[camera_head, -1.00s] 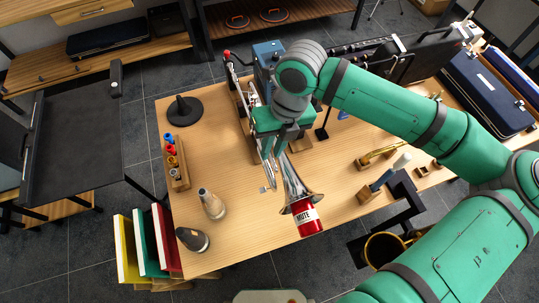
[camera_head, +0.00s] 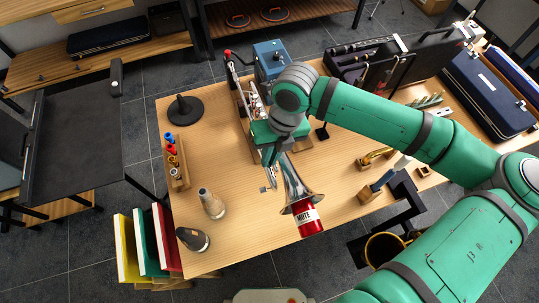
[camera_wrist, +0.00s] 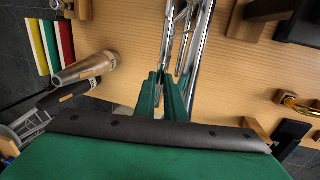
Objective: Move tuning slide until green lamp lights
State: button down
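A silver trumpet (camera_head: 294,182) lies on a stand on the wooden table (camera_head: 225,235), its bell toward the front. A red mute (camera_head: 307,215) labelled MUTE sits at the bell. My gripper (camera_head: 269,157) is over the middle of the trumpet and hides part of its tubing. In the wrist view its dark green fingers (camera_wrist: 164,95) are close together, at the end of thin silver tubing (camera_wrist: 170,45). Whether they grip the tuning slide I cannot tell. A blue box (camera_head: 270,55) stands behind the trumpet. No lit green lamp can be made out.
A microphone (camera_head: 212,204), a dark-tipped object (camera_head: 192,239) and a rack of coloured pieces (camera_head: 176,165) stand left of the trumpet. A round black base (camera_head: 185,110) is farther back. Brass pieces on blocks (camera_head: 375,158) and open cases (camera_head: 370,65) are at the right.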

jog(key=shift+s, duration=0.15)
jog(key=shift+s+d, duration=0.1)
jog(key=shift+s, duration=0.3)
jog(key=c, duration=2.1)
grip_release()
jog(key=shift+d, duration=0.15)
jog(key=shift+s, duration=0.1)
jog(key=shift+r, duration=0.1)
notch_tip(320, 180, up, 10)
jog(key=d, duration=0.2)
jog(key=shift+w+r, duration=0.2)
jog(key=shift+w, duration=0.1)
